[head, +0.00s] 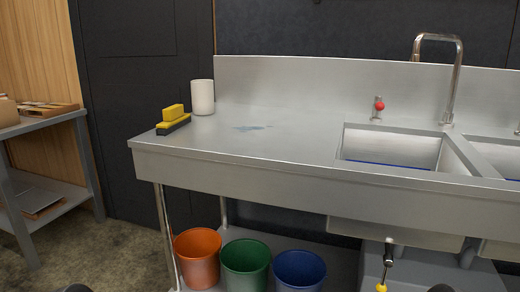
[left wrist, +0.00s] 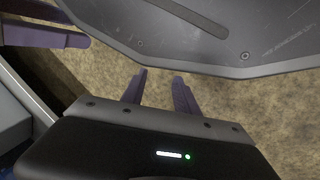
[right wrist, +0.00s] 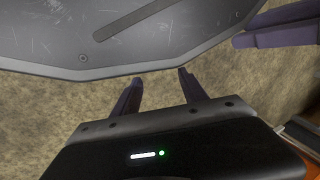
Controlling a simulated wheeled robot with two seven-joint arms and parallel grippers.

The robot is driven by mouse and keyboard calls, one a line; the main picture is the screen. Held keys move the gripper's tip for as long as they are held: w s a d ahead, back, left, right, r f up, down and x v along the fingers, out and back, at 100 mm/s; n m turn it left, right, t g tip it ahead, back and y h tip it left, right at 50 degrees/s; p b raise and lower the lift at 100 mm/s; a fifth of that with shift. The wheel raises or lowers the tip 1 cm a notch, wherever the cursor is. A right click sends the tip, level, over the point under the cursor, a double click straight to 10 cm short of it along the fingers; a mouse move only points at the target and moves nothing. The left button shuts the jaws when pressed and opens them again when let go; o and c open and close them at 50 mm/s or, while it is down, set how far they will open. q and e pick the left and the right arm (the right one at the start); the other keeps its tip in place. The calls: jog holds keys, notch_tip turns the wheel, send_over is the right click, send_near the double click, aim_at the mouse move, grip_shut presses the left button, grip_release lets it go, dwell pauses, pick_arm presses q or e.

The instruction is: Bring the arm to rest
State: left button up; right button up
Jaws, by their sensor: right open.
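My left gripper (left wrist: 159,78) shows in the left wrist view, with its two dark fingers apart and nothing between them. It hangs over the brown floor, close to the edge of a grey plate that looks like my own base. My right gripper (right wrist: 160,77) shows in the right wrist view, also open and empty over the floor beside the same kind of plate. Neither gripper is clearly seen in the head view.
A steel counter (head: 290,175) with a sink (head: 385,150) stands ahead. On it are a yellow block on a dark base (head: 172,113), a white cylinder (head: 202,98) and a dark wet-looking patch (head: 250,128). Orange (head: 197,258), green (head: 245,266) and blue (head: 299,271) buckets stand below.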

pick_arm(q)
notch_tip(320, 180, up, 32)
jog(key=s+d+p, duration=0.1)
jog(key=s+p, duration=0.1)
jog(key=p, duration=2.7)
jog(key=shift+s+d+r+g+p, duration=0.25)
jog(key=shift+d+g+p, duration=0.05)
jog(key=shift+d+p, duration=0.05)
pick_arm(e)
notch_tip(320, 180, up, 33)
jog(key=s+a, duration=0.1)
jog(key=s, duration=0.1)
jog(key=shift+a+f+g, duration=0.2)
jog(key=shift+a+g, duration=0.1)
jog(key=shift+a, duration=0.05)
jog(key=shift+c, duration=0.3)
